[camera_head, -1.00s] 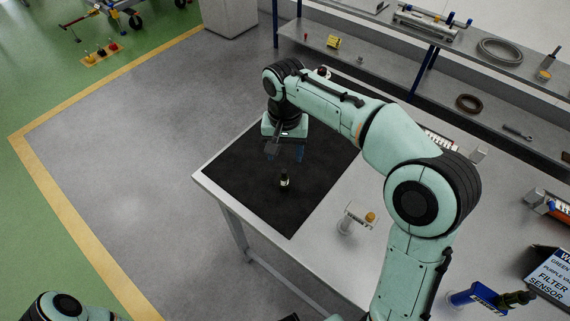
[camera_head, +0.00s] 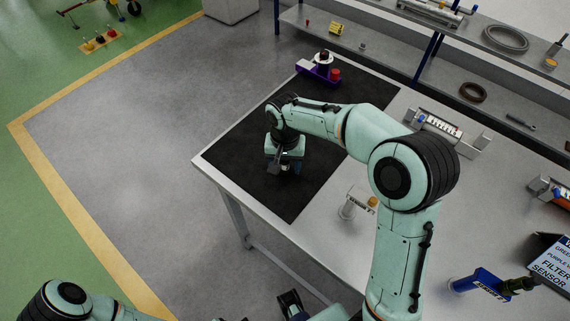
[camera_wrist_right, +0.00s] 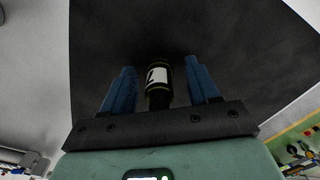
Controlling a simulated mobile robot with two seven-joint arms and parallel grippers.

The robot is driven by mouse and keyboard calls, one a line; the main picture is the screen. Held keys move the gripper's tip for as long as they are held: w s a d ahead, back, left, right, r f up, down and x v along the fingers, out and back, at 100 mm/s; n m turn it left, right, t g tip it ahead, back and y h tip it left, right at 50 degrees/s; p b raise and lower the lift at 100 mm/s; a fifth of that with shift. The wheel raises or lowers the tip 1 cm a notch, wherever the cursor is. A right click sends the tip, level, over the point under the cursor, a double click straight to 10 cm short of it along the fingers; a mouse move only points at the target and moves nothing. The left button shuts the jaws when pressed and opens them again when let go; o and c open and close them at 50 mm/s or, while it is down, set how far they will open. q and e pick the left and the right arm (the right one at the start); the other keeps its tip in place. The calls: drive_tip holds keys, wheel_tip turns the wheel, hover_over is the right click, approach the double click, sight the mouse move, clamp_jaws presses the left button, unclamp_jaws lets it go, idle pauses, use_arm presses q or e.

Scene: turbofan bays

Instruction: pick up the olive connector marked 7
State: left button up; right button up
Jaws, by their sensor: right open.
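The connector (camera_wrist_right: 158,80) is a dark cylinder with yellow-green rings and a white label with a black mark, probably a 7. In the right wrist view it stands between the two blue fingers of my right gripper (camera_wrist_right: 161,88), with a gap on each side. The fingers are open and do not appear to touch it. In the head view my right gripper (camera_head: 284,168) is low over the black mat (camera_head: 240,150), and the connector is hidden there by the gripper.
A purple holder (camera_head: 316,71) with a red part stands at the mat's far end. A small stand with an orange top (camera_head: 373,201) is right of the mat. A blue part (camera_head: 477,284) and a sign (camera_head: 555,264) are at lower right. The mat's near end is clear.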

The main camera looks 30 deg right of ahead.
drive_tip(key=shift+f, duration=0.2)
clamp_jaws()
drive_tip(key=shift+r, duration=0.1)
